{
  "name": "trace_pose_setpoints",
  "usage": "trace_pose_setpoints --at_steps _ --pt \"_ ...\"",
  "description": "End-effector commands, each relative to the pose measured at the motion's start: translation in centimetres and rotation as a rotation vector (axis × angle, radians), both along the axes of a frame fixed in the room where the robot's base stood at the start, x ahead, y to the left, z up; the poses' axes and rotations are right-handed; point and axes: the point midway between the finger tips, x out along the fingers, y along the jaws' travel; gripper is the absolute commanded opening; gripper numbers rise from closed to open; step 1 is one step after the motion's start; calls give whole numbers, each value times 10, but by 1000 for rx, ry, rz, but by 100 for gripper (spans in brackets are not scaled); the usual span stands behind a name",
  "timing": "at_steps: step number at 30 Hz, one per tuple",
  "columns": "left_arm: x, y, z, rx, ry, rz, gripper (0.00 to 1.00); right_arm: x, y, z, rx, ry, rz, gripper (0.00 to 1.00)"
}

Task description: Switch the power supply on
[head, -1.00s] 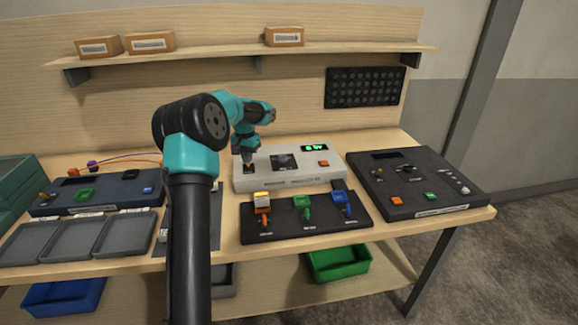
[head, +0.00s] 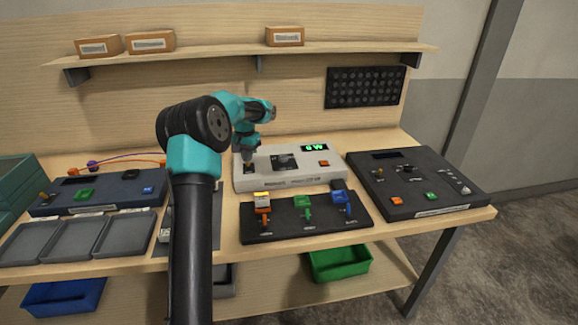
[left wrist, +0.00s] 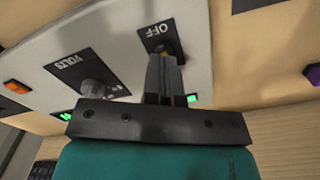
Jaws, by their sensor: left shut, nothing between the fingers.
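The power supply (head: 290,180) is a pale grey box in the middle of the table. It has a dark knob, an orange button and a lit green display (head: 314,148). Its switch sits on a black plate at the left end of its top. In the left wrist view, the power supply (left wrist: 125,50) carries an OFF label by the switch and a VOLTS label by the knob (left wrist: 92,89). My left gripper (left wrist: 164,58) is shut and empty, its tips at or just over the switch, which they largely hide. Contact cannot be told. My right gripper is not in view.
A black panel with orange, green and blue levers (head: 305,218) lies in front of the supply. A dark console (head: 420,180) stands to the right. Another console (head: 98,192) and grey trays (head: 75,240) are at the left. A shelf with boxes hangs above.

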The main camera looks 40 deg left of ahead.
Motion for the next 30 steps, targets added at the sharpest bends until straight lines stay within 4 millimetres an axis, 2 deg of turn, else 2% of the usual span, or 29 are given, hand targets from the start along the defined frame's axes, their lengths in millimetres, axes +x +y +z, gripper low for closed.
trace_pose_setpoints --at_steps 18,30 --pt "-2 -2 44 7 -10 -1 0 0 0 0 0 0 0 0" --pt "-3 -4 63 8 -10 -1 0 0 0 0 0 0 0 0"
